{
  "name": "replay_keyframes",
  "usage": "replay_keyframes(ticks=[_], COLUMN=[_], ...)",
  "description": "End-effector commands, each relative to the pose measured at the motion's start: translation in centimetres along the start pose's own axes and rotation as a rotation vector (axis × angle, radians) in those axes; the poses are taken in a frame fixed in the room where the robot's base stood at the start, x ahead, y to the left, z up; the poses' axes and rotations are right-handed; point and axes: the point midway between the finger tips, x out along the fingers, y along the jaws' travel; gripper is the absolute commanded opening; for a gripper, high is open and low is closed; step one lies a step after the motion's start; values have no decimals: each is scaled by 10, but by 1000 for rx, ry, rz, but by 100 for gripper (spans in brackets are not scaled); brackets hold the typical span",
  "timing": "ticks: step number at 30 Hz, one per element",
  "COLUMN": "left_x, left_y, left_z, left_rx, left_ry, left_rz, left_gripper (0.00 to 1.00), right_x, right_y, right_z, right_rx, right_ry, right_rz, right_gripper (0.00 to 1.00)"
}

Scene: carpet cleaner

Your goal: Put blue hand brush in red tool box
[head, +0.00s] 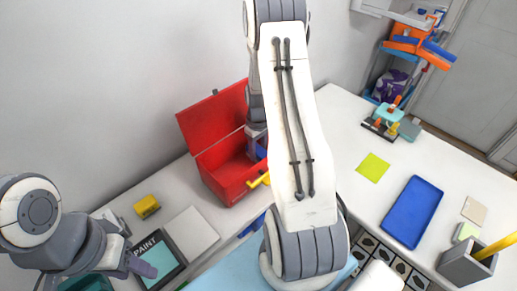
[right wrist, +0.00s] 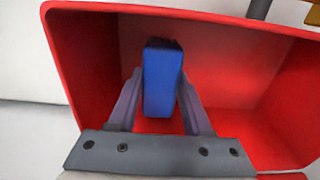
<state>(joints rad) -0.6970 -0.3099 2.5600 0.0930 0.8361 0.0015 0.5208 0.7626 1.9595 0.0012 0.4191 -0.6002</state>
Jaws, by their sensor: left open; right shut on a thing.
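The red tool box (head: 228,170) stands open near the wall in the head view, with its lid (head: 213,116) raised at the back. In the right wrist view its red walls (right wrist: 85,60) surround the fingers. My right gripper (right wrist: 160,90) is shut on the blue hand brush (right wrist: 163,75), which points down into the box; the bristles are barely visible. In the head view my right gripper (head: 257,146) is at the box's right part, partly hidden by my arm. My left gripper (head: 142,267) is open at the lower left, away from the box.
A yellow block (head: 147,206) and a paint tablet (head: 158,258) lie left of the box. On the right are a blue tray (head: 412,212), a green-yellow square (head: 373,167) and a grey holder (head: 466,263). My right arm hides the middle of the table.

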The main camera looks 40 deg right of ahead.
Motion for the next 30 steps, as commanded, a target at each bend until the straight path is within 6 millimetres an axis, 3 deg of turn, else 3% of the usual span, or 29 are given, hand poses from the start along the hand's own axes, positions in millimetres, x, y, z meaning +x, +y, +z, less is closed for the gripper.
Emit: replay_keyframes(ticks=[8,9,11,12,23,30], left_x=[0,0,0,0,2,12], left_y=[0,0,0,0,0,-1], left_z=[0,0,0,0,0,1], left_rx=[0,0,0,0,0,1], left_ry=[0,0,0,0,0,0], left_rz=[0,0,0,0,0,0], left_gripper=[50,50,50,50,50,50], right_x=[1,1,1,1,-3,-42], right_y=[0,0,0,0,0,1], right_z=[0,0,0,0,0,-2], right_rx=[0,0,0,0,0,0], right_ry=[1,1,0,0,2,7], right_rz=[0,0,0,0,1,5], right_gripper=[0,57,80,84,84,84])
